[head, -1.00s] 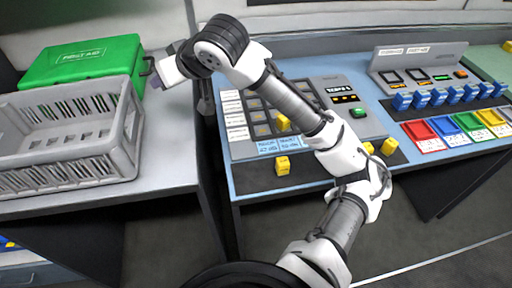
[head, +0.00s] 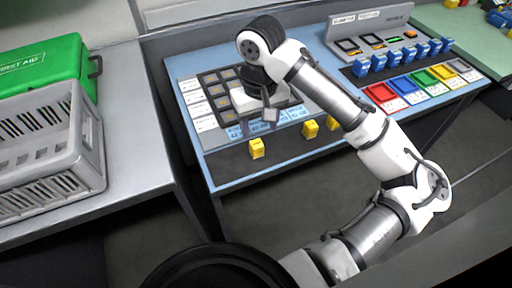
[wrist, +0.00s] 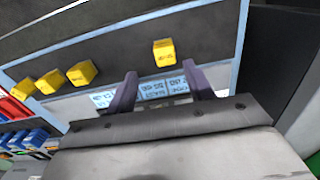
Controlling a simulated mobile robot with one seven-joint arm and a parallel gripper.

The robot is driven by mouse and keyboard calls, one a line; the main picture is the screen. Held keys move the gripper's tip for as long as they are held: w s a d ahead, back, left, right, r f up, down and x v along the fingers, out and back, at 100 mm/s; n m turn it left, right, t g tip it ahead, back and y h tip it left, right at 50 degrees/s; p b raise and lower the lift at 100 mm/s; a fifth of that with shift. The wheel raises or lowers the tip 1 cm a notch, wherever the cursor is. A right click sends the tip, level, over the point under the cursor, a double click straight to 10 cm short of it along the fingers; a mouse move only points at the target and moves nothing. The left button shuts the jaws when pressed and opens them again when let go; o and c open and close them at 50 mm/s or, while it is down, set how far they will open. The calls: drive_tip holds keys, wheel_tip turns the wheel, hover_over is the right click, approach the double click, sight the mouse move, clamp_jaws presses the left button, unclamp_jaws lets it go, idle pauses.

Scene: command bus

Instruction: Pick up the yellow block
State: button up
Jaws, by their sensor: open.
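A yellow block (head: 257,148) stands alone on the dark front strip of the blue-edged desk. It also shows in the wrist view (wrist: 163,53), just beyond and between my fingertips. More yellow blocks stand in a row on the same strip, such as one (head: 310,128) right of it in the head view; the wrist view has them at left (wrist: 82,73). My gripper (wrist: 161,76) is open and empty, and points down over the desk. In the head view my gripper (head: 258,118) is above the grid board's front edge, behind the lone block. It hides part of the grid.
The grid board (head: 212,92) has light label cards beside it. Blue blocks (head: 392,56) and coloured trays (head: 380,92) are at the desk's right. A grey crate (head: 75,150) and green first aid box (head: 45,65) are on the left table. A gap separates the tables.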

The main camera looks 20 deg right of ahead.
sight(256, 142)
drive_tip(key=shift+w+a+f, duration=0.1)
drive_tip(key=shift+a+f, duration=0.1)
drive_tip(key=shift+f, duration=1.55)
drive_tip(key=shift+w+a+f, duration=0.1)
drive_tip(key=shift+a+f, duration=0.1)
drive_tip(key=shift+f, duration=1.55)
drive_tip(key=shift+c, duration=0.3)
drive_tip(key=c, duration=1)
